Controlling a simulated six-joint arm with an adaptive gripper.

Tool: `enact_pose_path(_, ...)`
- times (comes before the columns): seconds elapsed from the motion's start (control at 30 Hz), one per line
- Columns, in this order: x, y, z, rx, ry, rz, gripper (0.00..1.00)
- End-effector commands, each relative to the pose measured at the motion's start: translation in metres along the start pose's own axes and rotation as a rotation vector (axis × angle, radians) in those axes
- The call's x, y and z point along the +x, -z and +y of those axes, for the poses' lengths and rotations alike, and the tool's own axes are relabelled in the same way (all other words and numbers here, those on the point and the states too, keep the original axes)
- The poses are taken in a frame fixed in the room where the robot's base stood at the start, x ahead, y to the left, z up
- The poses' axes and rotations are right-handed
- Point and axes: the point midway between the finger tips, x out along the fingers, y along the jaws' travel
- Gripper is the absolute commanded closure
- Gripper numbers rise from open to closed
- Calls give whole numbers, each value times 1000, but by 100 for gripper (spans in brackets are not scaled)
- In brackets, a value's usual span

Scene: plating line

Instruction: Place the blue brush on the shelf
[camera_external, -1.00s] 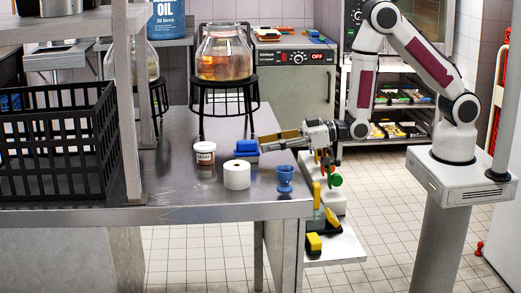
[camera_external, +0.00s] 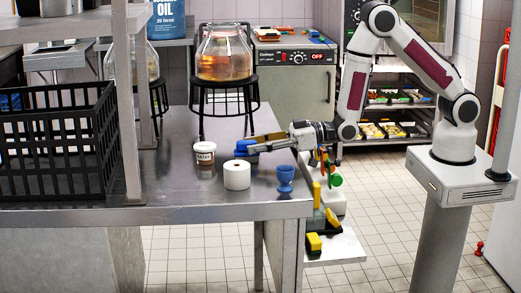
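The blue brush (camera_external: 243,148) lies on the steel table (camera_external: 205,190), behind the white roll. My gripper (camera_external: 262,142) reaches in from the right, low over the table, with its fingers at the brush. A yellowish finger shows above and behind the blue part. The fingers overlap the brush in this view, so I cannot tell whether they are closed on it. A white shelf (camera_external: 345,250) sits low at the right end of the table, with a yellow-and-black brush (camera_external: 314,243) on it.
A white roll (camera_external: 237,176), a labelled tub (camera_external: 204,153) and a blue egg cup (camera_external: 286,178) stand near the brush. A glass jar (camera_external: 225,57) sits on a black stand (camera_external: 223,84) behind. A black crate (camera_external: 58,150) is at the left.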

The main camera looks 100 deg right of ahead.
Motion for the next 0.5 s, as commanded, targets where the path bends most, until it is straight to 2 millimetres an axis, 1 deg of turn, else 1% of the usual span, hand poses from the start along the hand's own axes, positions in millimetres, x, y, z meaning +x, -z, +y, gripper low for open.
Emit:
enact_pose_path(0.1,12,1,-1,0,0,0,62)
enact_pose_path(0.23,22,1,-1,0,0,1,62)
enact_pose_path(0.5,28,1,-1,0,0,-1,62)
